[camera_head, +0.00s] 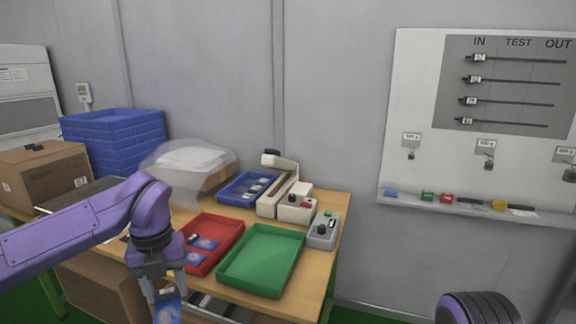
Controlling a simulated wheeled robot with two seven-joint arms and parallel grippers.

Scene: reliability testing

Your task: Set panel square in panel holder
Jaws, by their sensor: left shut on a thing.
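My left gripper (165,292) points down near the front edge of the table, at the bottom of the head view. It is shut on a blue panel (168,313), whose lower part is cut off by the picture's edge. More blue panels (204,244) lie in the red tray (228,247), right of and behind the gripper. I cannot pick out the panel holder for sure. Metal bars (216,309) show low by the table's front edge, partly cut off. My right gripper is out of view; only a purple part of my right arm shows at the lower right.
An empty green tray (291,286) stands right of the red one. Behind are a blue tray (233,197) with small items, a beige press-like device (280,185) and a grey control box (323,232). Stacked blue crates (113,140) and a cardboard box (42,177) stand at the left.

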